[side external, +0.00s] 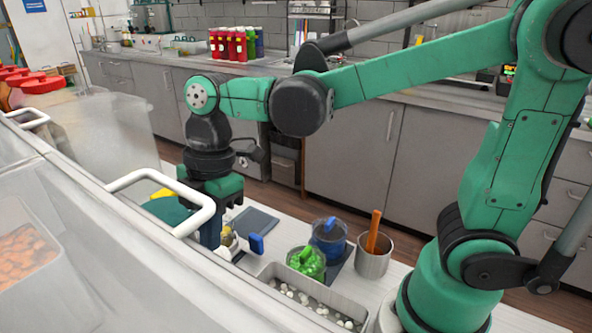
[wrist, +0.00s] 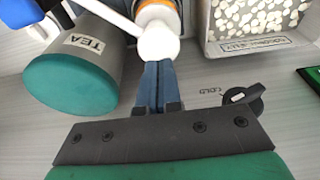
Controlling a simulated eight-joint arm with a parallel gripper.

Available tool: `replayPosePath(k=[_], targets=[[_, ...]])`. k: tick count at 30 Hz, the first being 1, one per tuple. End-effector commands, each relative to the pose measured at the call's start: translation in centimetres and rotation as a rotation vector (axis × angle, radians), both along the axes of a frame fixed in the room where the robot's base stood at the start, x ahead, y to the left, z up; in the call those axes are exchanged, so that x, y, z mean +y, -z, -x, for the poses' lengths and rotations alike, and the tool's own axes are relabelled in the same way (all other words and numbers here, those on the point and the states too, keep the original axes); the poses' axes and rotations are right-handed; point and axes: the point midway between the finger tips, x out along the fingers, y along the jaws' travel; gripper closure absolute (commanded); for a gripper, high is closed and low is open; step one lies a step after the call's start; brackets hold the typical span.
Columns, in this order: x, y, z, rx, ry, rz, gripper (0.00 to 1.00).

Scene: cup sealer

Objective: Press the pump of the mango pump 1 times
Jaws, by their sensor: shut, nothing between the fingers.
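The pump is a round white head (wrist: 158,42) with an orange collar (wrist: 158,12) behind it, at the top middle of the wrist view. A white spout runs from the head to the upper left. My gripper (wrist: 159,68) is shut and empty, its blue fingertips right at the near edge of the white head. I cannot tell whether they touch it. In the side view my gripper (side external: 211,238) points down beside a small white and yellow pump top (side external: 229,239). The bottle below is mostly hidden, and no mango label is readable.
A tea container (wrist: 85,75) with a teal end is left of the fingers. A labelled topping bin (wrist: 255,20) is at the upper right, above a black handle (wrist: 243,100). In the side view, a green-filled tub (side external: 306,264), a blue tub (side external: 329,238) and a metal cup (side external: 374,258) stand nearby.

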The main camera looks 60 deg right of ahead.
Motion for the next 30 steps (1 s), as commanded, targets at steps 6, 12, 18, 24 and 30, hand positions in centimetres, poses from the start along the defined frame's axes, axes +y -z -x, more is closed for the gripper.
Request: replayPosePath(k=[6,12,18,24,30], targets=[[0.0,0.7,0.0,0.000,0.000,0.000,1.00],[0.0,1.5,0.0,0.000,0.000,0.000,1.00],[0.0,2.3,0.0,0.000,0.000,0.000,1.00],[0.0,3.1,0.0,0.000,0.000,0.000,1.00],[0.0,3.9,-0.1,0.000,0.000,0.000,1.00]])
